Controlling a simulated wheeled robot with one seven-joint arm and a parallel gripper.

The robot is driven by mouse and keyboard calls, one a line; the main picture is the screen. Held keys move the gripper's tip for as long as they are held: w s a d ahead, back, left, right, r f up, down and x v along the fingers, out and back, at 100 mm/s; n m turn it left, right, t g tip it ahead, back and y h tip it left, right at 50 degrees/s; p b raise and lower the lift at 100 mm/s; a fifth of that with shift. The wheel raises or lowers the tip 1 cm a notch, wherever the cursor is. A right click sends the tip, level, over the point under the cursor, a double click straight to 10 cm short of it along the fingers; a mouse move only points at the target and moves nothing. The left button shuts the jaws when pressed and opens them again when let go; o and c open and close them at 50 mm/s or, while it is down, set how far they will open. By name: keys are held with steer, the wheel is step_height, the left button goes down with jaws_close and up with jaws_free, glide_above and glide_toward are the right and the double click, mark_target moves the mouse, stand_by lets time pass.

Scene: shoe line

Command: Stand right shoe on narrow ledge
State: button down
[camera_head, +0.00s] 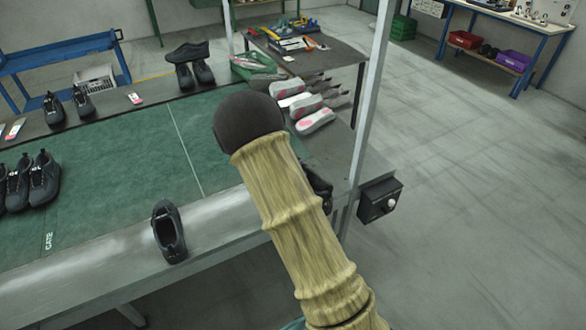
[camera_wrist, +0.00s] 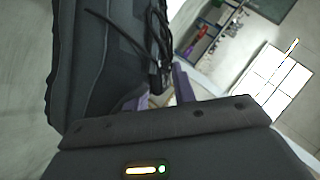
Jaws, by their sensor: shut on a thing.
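My gripper (camera_wrist: 162,90) is shut on a black shoe (camera_wrist: 95,65), which fills the upper left of the wrist view with its laces showing. Purple finger parts show beside the shoe. In the head view my sleeved arm hides the gripper; a black shape (camera_head: 319,186), probably the held shoe, shows just right of the arm above the bench's right end. Another black shoe (camera_head: 169,232) stands on the narrow metal ledge (camera_head: 222,212) along the bench front, left of my arm. The held shoe's sole and its gap to the ledge are hidden.
Behind the ledge lies a green mat (camera_head: 125,150) with several black shoes (camera_head: 35,182) at left. More shoes (camera_head: 190,65) stand at the back. Pink-and-grey shoe parts (camera_head: 315,121) lie beyond my arm. A metal post (camera_head: 371,95) and a black box (camera_head: 380,200) stand at right.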

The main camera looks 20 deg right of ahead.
steer(key=shift+s+d+f+n+t+y, duration=0.3)
steer(key=shift+s+d+f+n+y, duration=0.1)
steer(key=shift+d+f+n, duration=0.15)
steer(key=f+n+y, duration=0.1)
steer(key=s+f+n+t+y, duration=0.1)
steer(key=f, duration=0.1)
steer(key=s+a+f+n+t+y, duration=0.1)
steer(key=f+n, duration=0.1)
steer(key=s+a+f+n+t+y+b, duration=0.1)
steer(key=s+a+f+n+y+b, duration=0.1)
steer(key=f, duration=0.5)
steer(key=s+a+f+n+y+b, duration=0.3)
steer(key=s+a+f+b, duration=0.1)
steer(key=f+b, duration=0.4)
steer(key=shift+a+f+t, duration=0.3)
steer(key=shift+a+t, duration=0.1)
steer(key=shift+a, duration=0.5)
